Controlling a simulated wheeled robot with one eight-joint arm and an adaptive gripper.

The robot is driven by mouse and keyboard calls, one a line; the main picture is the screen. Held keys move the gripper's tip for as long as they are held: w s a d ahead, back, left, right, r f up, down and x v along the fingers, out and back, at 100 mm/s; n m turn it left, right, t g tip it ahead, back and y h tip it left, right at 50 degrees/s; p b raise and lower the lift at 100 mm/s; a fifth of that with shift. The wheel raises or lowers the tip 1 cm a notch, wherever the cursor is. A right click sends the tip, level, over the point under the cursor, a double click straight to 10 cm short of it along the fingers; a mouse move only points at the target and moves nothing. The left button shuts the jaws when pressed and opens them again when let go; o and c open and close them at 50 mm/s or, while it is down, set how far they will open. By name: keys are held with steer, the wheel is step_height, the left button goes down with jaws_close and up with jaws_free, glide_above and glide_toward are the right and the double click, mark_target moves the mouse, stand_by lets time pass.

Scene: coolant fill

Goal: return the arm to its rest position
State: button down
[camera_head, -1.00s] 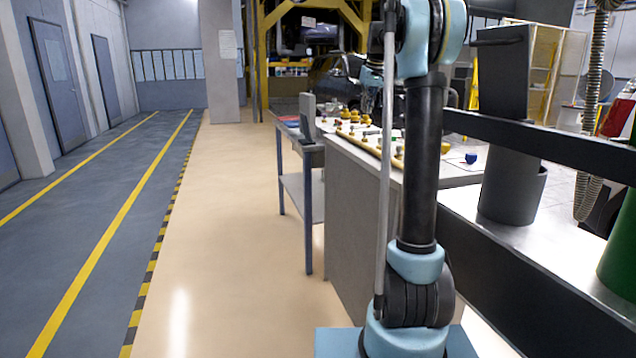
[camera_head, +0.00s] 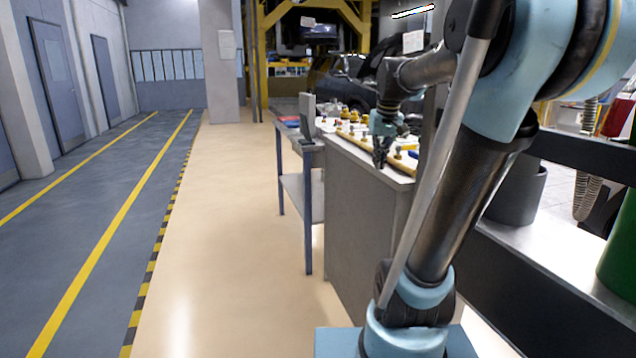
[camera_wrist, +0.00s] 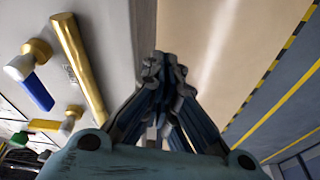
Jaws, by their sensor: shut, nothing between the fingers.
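My gripper (camera_head: 381,155) is in the head view above the near-left edge of the grey workbench (camera_head: 358,215), with its fingers pointing down. In the wrist view my gripper (camera_wrist: 163,66) has its fingertips together, with nothing between them. It is over the edge between the bench top and the tan floor. My arm is bent and leans to the right in the head view, and its upper links hide part of the bench and shelf.
A yellow bar (camera_wrist: 80,65) and several fittings, one with a blue part (camera_wrist: 38,92), lie on the bench. A grey cylindrical container (camera_head: 518,195) and a green cylinder (camera_head: 620,245) stand on the right. The tan floor (camera_head: 235,230) at left is clear.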

steer(key=s+f+m, duration=0.1)
steer(key=s+f, duration=2)
steer(key=shift+s+d+f+g+h, duration=0.2)
steer(key=shift+s+f+g+h, duration=0.1)
steer(key=shift+s, duration=0.05)
steer(key=shift+w+f, duration=0.2)
steer(key=shift+w, duration=0.2)
